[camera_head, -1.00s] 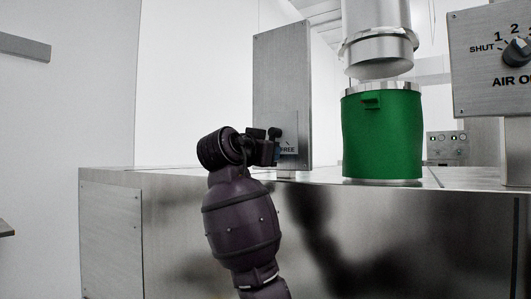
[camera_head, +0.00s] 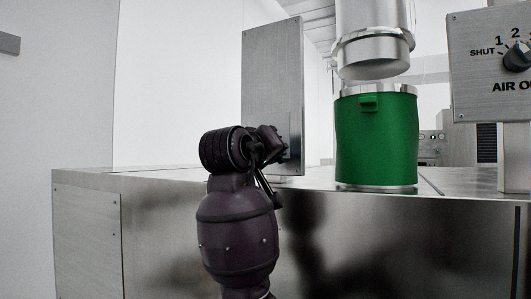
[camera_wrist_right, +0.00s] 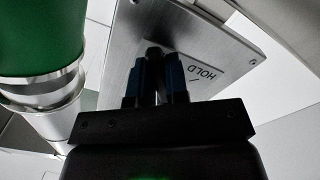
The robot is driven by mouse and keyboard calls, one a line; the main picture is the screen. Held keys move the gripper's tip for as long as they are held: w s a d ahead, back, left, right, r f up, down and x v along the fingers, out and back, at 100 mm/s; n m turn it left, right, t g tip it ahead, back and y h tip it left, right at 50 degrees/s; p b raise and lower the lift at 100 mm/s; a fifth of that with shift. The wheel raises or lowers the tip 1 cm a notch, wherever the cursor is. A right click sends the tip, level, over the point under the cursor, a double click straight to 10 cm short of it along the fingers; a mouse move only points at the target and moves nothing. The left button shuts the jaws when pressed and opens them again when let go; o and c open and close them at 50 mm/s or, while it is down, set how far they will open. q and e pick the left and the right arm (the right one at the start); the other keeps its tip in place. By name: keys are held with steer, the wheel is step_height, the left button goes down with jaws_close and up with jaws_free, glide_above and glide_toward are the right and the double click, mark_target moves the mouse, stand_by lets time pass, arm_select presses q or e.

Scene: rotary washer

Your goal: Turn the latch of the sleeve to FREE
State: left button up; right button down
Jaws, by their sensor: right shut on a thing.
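An upright brushed-metal panel (camera_head: 262,75) stands left of the green sleeve (camera_head: 376,140). It carries a small plate in the head view, partly covered by my right gripper (camera_head: 272,148). In the right wrist view the panel (camera_wrist_right: 180,25) shows a HOLD label (camera_wrist_right: 208,75) beside the fingers. My right gripper (camera_wrist_right: 155,68) is shut on a dark piece, the latch handle (camera_wrist_right: 153,55), in front of the panel. The FREE label is hidden now, and the handle's exact angle is hard to tell. My left gripper is in neither view.
The sleeve stands on a metal counter (camera_head: 110,180) under a round metal duct (camera_head: 372,55). A control box with an AIR dial (camera_head: 516,57) hangs at the right. The counter left of the panel is clear.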

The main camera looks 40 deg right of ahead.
steer(key=shift+s+r+n, duration=0.1)
steer(key=shift+r+n, duration=0.05)
steer(key=shift+n, duration=0.25)
steer(key=c, duration=1.1)
jaws_free()
steer(key=b+v, duration=0.2)
steer(key=v, duration=0.8)
steer(key=shift+s+a, duration=0.15)
steer(key=shift+a, duration=0.2)
